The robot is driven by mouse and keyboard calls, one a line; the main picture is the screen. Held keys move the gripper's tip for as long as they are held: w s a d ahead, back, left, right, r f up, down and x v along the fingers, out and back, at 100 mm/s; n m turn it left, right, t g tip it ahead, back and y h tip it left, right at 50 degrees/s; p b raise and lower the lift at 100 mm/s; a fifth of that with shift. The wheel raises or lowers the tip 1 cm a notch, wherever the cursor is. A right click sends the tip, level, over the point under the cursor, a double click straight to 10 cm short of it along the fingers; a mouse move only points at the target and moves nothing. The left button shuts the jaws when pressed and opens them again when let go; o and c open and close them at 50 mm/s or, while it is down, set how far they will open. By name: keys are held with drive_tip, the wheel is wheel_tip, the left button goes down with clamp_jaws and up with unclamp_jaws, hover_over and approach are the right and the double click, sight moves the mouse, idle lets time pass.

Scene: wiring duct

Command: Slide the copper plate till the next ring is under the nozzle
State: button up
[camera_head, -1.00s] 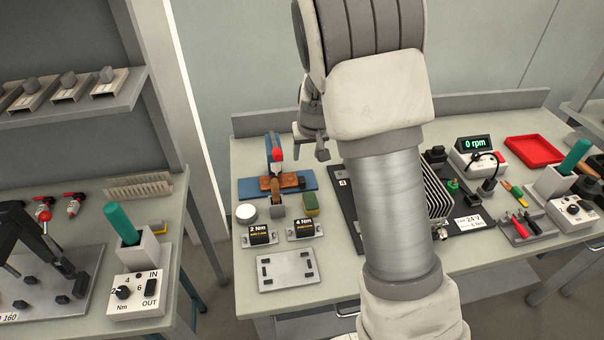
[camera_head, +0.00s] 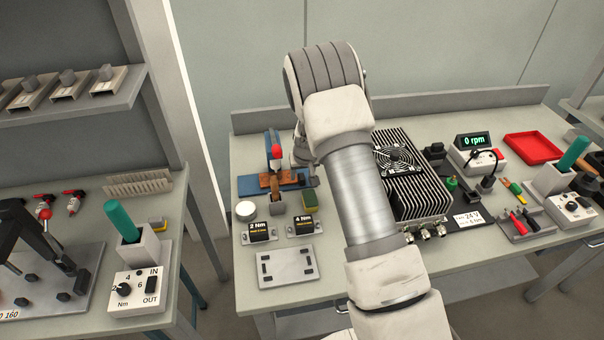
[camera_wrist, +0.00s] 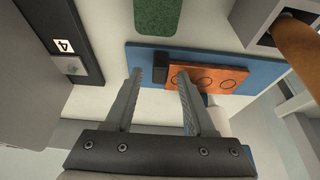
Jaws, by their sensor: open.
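The copper plate (camera_wrist: 216,74) lies on a blue base (camera_wrist: 138,57) in the wrist view, with several dark rings in a row along it. A black block (camera_wrist: 160,68) stands at the plate's left end there. My gripper (camera_wrist: 159,75) is open, its fingertips to either side of the block; the right finger covers part of the plate. In the head view the plate (camera_head: 266,182) lies at the foot of a blue stand with a red knob (camera_head: 277,151), and my gripper (camera_head: 301,157) is partly hidden by my arm. I cannot make out the nozzle tip.
A green sponge (camera_wrist: 155,14) and a wooden piece in a grey holder (camera_wrist: 262,38) are close by in the wrist view. In the head view a finned unit (camera_head: 410,175) stands right of my arm.

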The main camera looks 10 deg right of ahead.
drive_tip(key=shift+w+f, duration=0.1)
drive_tip(key=shift+f, duration=0.05)
clamp_jaws()
idle(1.4)
